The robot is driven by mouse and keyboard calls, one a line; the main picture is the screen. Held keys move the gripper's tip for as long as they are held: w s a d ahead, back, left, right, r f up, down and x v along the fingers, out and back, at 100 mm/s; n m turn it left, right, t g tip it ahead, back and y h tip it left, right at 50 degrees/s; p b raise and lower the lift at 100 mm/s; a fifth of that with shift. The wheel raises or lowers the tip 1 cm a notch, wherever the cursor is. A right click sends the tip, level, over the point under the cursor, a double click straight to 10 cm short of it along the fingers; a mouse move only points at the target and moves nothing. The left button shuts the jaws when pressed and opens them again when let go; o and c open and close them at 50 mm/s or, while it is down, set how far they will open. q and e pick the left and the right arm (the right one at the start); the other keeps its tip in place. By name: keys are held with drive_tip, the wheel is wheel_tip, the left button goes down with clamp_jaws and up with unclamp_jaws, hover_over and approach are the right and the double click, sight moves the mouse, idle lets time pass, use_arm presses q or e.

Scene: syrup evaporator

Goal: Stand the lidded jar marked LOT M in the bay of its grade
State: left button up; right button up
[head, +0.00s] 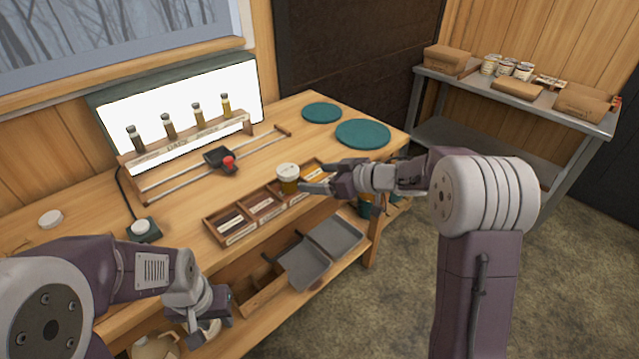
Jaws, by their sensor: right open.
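A lidded jar (289,186) with a white lid and amber contents stands upright at the wooden bay tray (243,236), seemingly in the third bay from the left. Its lot mark is too small to read. The bays run from dark brown at left to golden at right, with small labels on the front that I cannot read. My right gripper (313,179) is open just right of the jar, its fingers pointing at it; I cannot tell whether they touch it. My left gripper (207,326) hangs low at the table's front edge, its jaws unclear.
Sample vials (168,127) stand in a rack before a lit panel (190,95). A slider with a red knob (228,163) sits on rails behind the tray. Teal discs (363,134) lie at the far right. A white lid (50,219) lies at left. Grey trays (305,265) sit below.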

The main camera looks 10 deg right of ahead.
drive_tip(key=s+d+f+m+h, duration=0.2)
drive_tip(key=d+f+m+h, duration=0.1)
drive_tip(key=d+h, duration=0.15)
drive_tip(key=s+d+f+m+h, duration=0.3)
drive_tip(key=d+m+h, duration=0.1)
drive_tip(key=d, duration=0.2)
drive_tip(key=s+f+m+g, duration=0.1)
drive_tip(key=s+f+g, duration=0.3)
drive_tip(key=s, duration=0.7)
drive_tip(key=s+f+m+g, duration=0.2)
drive_tip(key=s+f+g, duration=0.2)
drive_tip(key=s, duration=0.8)
wheel_tip(320, 180, up, 6)
drive_tip(key=p, duration=0.6)
drive_tip(key=shift+w+a+r+h, duration=0.15)
drive_tip(key=shift+w+a+h, duration=0.05)
drive_tip(key=shift+a+h, duration=0.15)
